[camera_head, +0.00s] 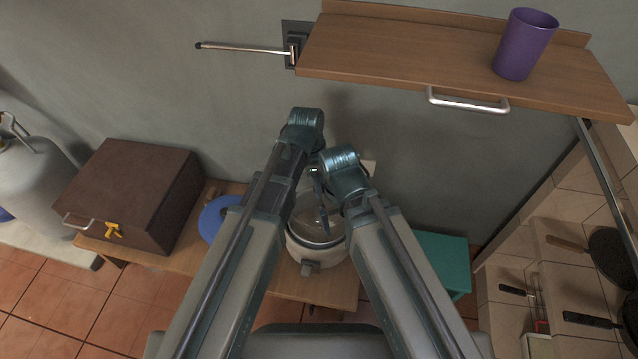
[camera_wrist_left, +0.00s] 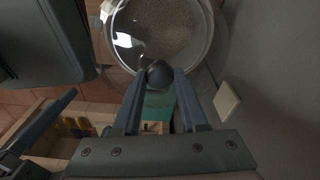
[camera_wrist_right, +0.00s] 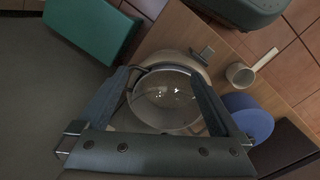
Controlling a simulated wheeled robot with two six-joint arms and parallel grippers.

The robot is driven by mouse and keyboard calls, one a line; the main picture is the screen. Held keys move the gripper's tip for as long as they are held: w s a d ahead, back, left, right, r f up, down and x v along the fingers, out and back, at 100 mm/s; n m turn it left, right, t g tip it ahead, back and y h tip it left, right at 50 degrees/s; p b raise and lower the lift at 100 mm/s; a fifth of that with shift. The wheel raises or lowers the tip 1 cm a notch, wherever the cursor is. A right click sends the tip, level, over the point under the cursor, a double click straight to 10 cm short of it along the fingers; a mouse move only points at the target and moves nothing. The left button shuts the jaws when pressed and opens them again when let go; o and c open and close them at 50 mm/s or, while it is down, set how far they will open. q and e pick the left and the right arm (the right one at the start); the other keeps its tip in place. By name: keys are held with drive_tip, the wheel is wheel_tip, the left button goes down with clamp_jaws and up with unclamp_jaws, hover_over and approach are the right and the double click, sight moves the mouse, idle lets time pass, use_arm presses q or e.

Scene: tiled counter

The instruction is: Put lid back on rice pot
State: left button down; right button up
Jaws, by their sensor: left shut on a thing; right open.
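The rice pot (camera_head: 318,255) is a round white cooker on the wooden table; it also shows in the right wrist view (camera_wrist_right: 203,72). The glass lid (camera_head: 312,226) is over its mouth, with pale rice visible through it in the left wrist view. My left gripper (camera_wrist_left: 160,82) is shut on the lid's round dark knob (camera_wrist_left: 160,72). I cannot tell whether the lid touches the rim or hangs just above it. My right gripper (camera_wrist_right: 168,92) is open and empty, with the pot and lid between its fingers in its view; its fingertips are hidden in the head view.
A blue round thing (camera_head: 212,220) and a brown box (camera_head: 130,190) are on the left of the wooden table (camera_head: 330,292). A small pale cup with a handle (camera_wrist_right: 240,76) is near the pot. A teal box (camera_head: 442,258) is at right. A shelf (camera_head: 420,52) holds a purple cup (camera_head: 524,44).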

use_arm(q)
drive_tip(key=shift+f, duration=0.1)
wheel_tip(320, 180, down, 6)
drive_tip(key=b, duration=0.6)
drive_tip(key=shift+f, duration=0.1)
drive_tip(key=shift+f+b, duration=0.15)
drive_tip(key=shift+b, duration=0.15)
idle(1.6)
unclamp_jaws()
idle(0.6)
drive_tip(key=shift+r+p, duration=3.55)
drive_tip(key=shift+r, duration=0.05)
